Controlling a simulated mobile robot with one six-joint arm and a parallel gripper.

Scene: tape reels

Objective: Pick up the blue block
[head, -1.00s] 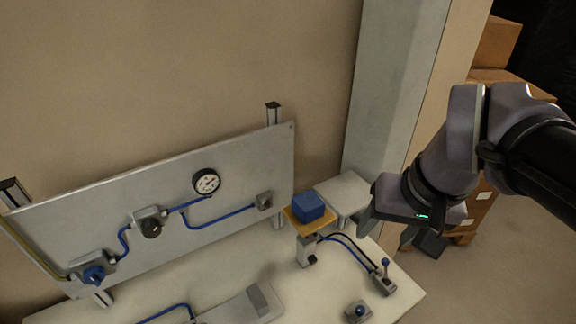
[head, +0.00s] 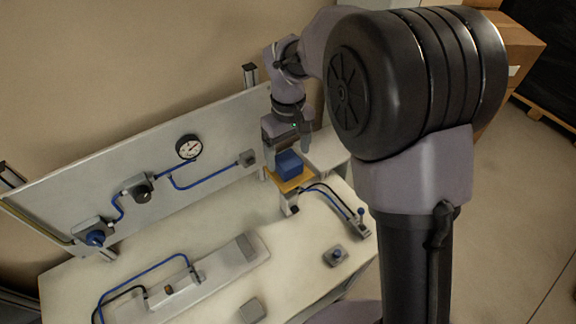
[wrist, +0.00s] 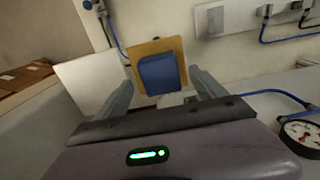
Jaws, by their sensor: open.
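The blue block (head: 289,163) sits on a small yellow-orange platform (head: 299,183) on a short post at the back right of the table. In the wrist view the blue block (wrist: 159,73) lies ahead between my two fingers, on the yellow platform (wrist: 141,47). My gripper (head: 287,150) is open, just above and around the block in the head view. Its fingers (wrist: 163,92) show to the left and right of the block in the wrist view, with gaps on both sides. The block's far lower side is hidden.
A grey panel (head: 60,207) with a pressure gauge (head: 189,147) and blue hoses stands behind the table (head: 225,220). A pale grey box top (head: 328,150) is right beside the platform. A lever unit (head: 360,226) and a blue-knobbed box (head: 336,256) stand at the table's right.

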